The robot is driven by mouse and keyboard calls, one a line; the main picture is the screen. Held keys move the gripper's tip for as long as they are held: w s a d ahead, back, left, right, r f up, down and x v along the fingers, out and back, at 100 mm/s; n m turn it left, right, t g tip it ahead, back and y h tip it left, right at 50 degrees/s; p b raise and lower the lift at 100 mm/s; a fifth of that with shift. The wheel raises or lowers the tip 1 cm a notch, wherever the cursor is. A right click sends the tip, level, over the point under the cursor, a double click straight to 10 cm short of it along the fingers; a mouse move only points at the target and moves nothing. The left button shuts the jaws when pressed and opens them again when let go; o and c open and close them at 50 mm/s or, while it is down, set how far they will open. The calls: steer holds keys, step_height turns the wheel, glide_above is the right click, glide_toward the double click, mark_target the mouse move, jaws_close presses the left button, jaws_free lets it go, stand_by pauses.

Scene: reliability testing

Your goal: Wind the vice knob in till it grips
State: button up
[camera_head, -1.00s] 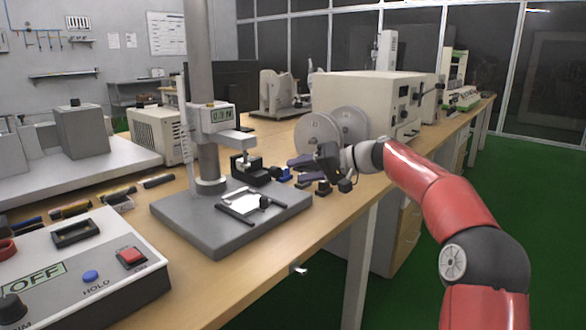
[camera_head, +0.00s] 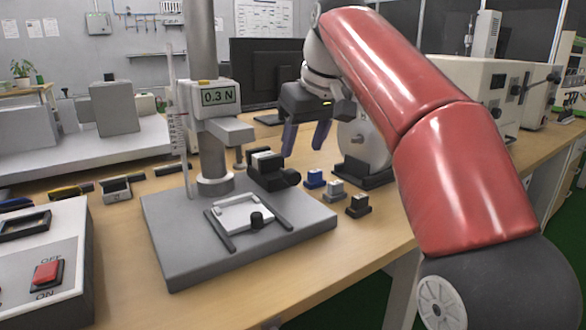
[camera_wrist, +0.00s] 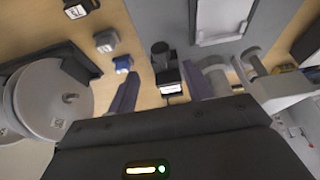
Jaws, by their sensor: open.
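A small black vice (camera_head: 265,172) with a pale block at its top sits by the back right of the test stand's grey base. The vice's jaw gap is too small to make out.
The gauge (camera_head: 218,97) reads 0.3 N. Blue (camera_head: 314,178), grey (camera_head: 335,189) and black (camera_head: 358,205) small blocks stand right of the vice. A spool machine (camera_head: 362,150) stands behind them.

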mark_target(295, 171)
steer(key=b+x, duration=0.2)
steer(key=x, duration=0.5)
steer(key=shift+f, duration=0.3)
steer(key=c, duration=1)
steer(key=shift+o, duration=0.2)
steer(key=shift+r, duration=0.15)
